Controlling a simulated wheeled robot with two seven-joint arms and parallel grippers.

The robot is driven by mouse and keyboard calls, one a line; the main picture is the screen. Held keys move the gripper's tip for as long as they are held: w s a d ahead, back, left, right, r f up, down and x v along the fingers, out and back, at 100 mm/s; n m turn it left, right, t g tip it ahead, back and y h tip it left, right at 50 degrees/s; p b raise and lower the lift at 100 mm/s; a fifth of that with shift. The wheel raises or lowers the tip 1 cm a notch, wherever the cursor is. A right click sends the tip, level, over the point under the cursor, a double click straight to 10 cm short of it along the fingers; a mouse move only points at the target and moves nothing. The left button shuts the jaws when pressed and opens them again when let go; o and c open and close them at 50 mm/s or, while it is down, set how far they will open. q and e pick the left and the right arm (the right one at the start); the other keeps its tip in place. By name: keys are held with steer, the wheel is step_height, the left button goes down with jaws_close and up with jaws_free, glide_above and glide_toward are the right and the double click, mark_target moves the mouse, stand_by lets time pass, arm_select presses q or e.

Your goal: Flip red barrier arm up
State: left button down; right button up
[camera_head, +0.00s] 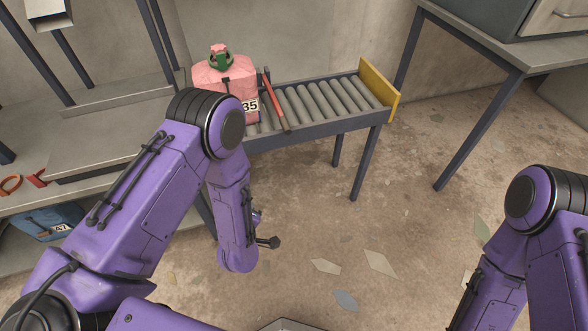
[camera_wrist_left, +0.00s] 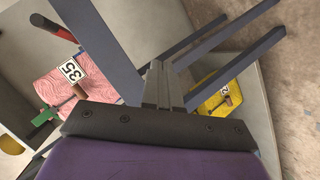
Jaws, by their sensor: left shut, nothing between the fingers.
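The red barrier arm (camera_head: 274,102) lies across the roller conveyor (camera_head: 320,102), just right of a pink bag (camera_head: 222,80) with a "35" tag. A red and black bar (camera_wrist_left: 52,28), which looks like the same arm, shows at upper left in the left wrist view, beyond the fingers. My left gripper (camera_wrist_left: 157,75) is shut and empty, apart from the barrier arm, with dark frame legs around it in that view. In the head view my left arm hides most of this gripper. My right arm shows at the lower right, but its gripper is out of view.
A yellow end plate (camera_head: 379,88) closes the conveyor's right end. Shelves with a blue bag (camera_head: 48,222) stand at left, and a grey table (camera_head: 480,38) at upper right. A yellow tagged item (camera_wrist_left: 212,88) shows in the wrist view.

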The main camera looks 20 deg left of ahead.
arm_select(q)
steer(key=w+d+f+n+t+y+b, duration=0.1)
steer(key=w+d+f+n+t+b, duration=0.15)
steer(key=w+d+n+b, duration=0.3)
steer(key=w+d+f+n+t+y+b, duration=0.1)
steer(key=w+d+f+n+t+b, duration=0.1)
steer(key=w+n+t+b, duration=0.4)
steer(key=w+d+n+g+y+b, duration=0.1)
steer(key=w+d+n+y+b, duration=0.1)
steer(key=n+y+b, duration=0.3)
steer(key=w+d+r+n+g+y+b, duration=0.1)
steer(key=d+n+y+b, duration=0.3)
steer(key=n+b, duration=0.8)
steer(key=w+n+y, duration=0.1)
steer(key=n, duration=0.3)
steer(key=shift+d+r+y+b, duration=0.3)
steer(key=shift+d+y+b, duration=0.05)
steer(key=shift+y, duration=0.05)
arm_select(e)
step_height(320, 180, down, 33)
steer(key=s+n+g+y, duration=0.1)
steer(key=s, duration=0.1)
steer(key=shift+a+g, duration=0.2)
steer(key=shift+g, duration=0.1)
steer(key=shift+s+n, duration=0.1)
steer(key=shift+n, duration=0.2)
